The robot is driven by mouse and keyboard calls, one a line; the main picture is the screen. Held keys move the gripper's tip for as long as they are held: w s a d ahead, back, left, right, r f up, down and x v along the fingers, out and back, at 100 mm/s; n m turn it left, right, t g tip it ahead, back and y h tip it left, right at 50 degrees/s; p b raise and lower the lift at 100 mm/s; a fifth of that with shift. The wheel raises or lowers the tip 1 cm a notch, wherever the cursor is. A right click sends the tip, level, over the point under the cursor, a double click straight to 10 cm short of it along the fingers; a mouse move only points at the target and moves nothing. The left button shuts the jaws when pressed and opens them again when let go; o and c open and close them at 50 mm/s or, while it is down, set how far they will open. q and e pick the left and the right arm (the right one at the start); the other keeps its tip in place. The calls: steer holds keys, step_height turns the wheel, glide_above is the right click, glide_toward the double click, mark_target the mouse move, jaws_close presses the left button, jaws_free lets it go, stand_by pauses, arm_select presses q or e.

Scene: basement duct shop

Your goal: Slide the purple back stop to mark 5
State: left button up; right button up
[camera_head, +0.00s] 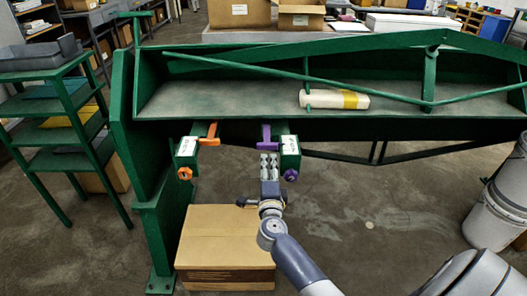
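The purple back stop (266,132) is at the front edge of the green machine, on a green bracket (290,162) with a white label (289,145). A purple knob (291,175) sits low on that bracket. The label's marks are too small to read, so I cannot tell which mark the stop is at. My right gripper (268,160) points up just below the purple stop, left of the bracket. I cannot tell whether it touches the stop or whether its fingers are open or shut. My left gripper is not in view.
An orange stop (210,133) with an orange knob (185,173) is on a similar bracket to the left. A cardboard box (226,240) stands on the floor below. A white roll (330,99) lies on the machine bed. White buckets (495,215) stand at right.

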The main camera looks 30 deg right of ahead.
mark_target(267, 149)
steer(key=b+x, duration=0.1)
steer(key=x, duration=0.7)
steer(key=shift+w+d, duration=0.15)
steer(key=shift+w, duration=0.2)
steer(key=shift+c, duration=0.6)
jaws_close()
